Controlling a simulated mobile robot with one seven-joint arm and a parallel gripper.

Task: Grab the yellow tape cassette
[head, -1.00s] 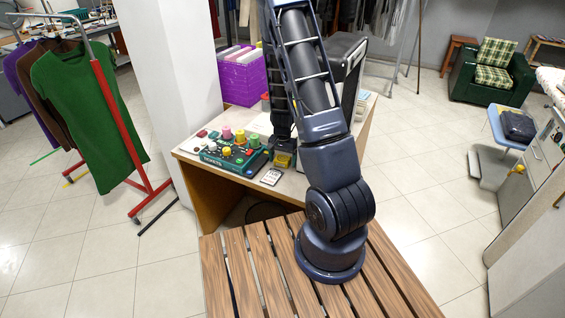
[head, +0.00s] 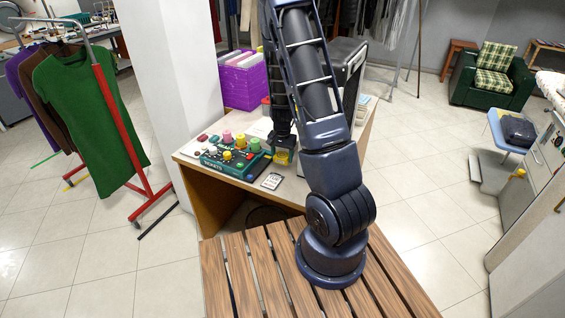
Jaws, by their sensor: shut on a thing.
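The yellow tape cassette (head: 281,157) is a small yellow piece at the lower end of my arm, over the desk beside the green sewing kit. My gripper (head: 282,150) points down and is shut on the cassette, seemingly just above the desk top. The fingertips are small and dark here, and my arm hides part of the area behind them.
The green kit (head: 232,160) with coloured spools stands left of my gripper. A small white-and-dark card (head: 271,181) lies at the desk's front edge. A purple crate (head: 243,82) and a black case (head: 345,62) stand behind. The wooden desk (head: 215,180) is crowded.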

